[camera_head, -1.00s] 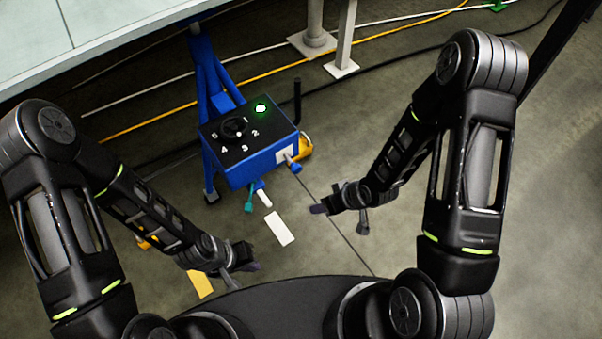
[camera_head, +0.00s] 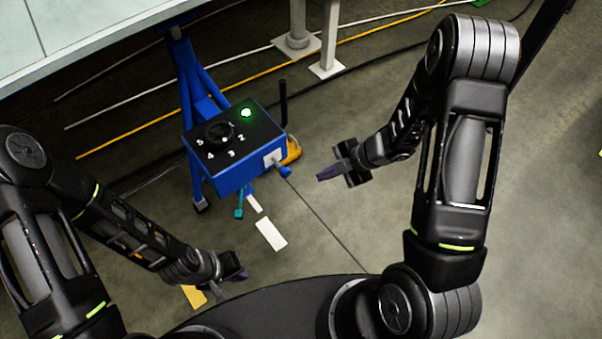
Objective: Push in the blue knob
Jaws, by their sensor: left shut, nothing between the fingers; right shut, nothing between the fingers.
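The blue knob (camera_head: 285,170) sticks out from a white plate (camera_head: 272,158) on the right side of the blue control box (camera_head: 232,176). My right gripper (camera_head: 328,174) is shut and empty, to the right of the knob and apart from it, with its fingers pointing left toward it. My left gripper (camera_head: 240,274) is shut and empty, low in the picture below the box, well away from the knob.
The box's black top carries a round dial (camera_head: 219,132) with numbers and a lit green light (camera_head: 246,113). A teal lever (camera_head: 239,208) and white tag (camera_head: 271,234) are at its front. A yellow-orange part (camera_head: 293,150) is behind the knob. Cables cross the floor behind.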

